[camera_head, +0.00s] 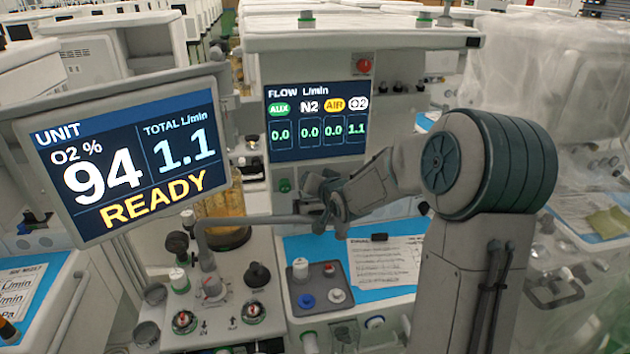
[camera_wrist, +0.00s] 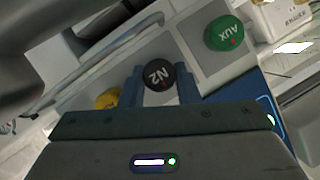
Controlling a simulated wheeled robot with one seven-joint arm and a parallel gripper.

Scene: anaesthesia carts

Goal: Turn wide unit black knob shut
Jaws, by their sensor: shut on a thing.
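The black knob marked N2 (camera_wrist: 157,76) is in the middle of the wrist view, between the two fingers of my gripper (camera_wrist: 160,88). The fingers are shut on it from both sides. In the head view my gripper (camera_head: 322,200) is at the front of the wide unit, below its flow screen (camera_head: 318,118), and hides the black knob. The screen reads N2 0.0, AUX 0.0, AIR 0.0 and O2 1.1.
In the wrist view a green AUX knob (camera_wrist: 223,33) is at upper right and a yellow knob (camera_wrist: 108,99) at left, partly hidden. A tilted monitor (camera_head: 128,160) reads READY. Below my gripper a grey pad (camera_head: 318,288) holds several small knobs, beside a printed sheet (camera_head: 383,263).

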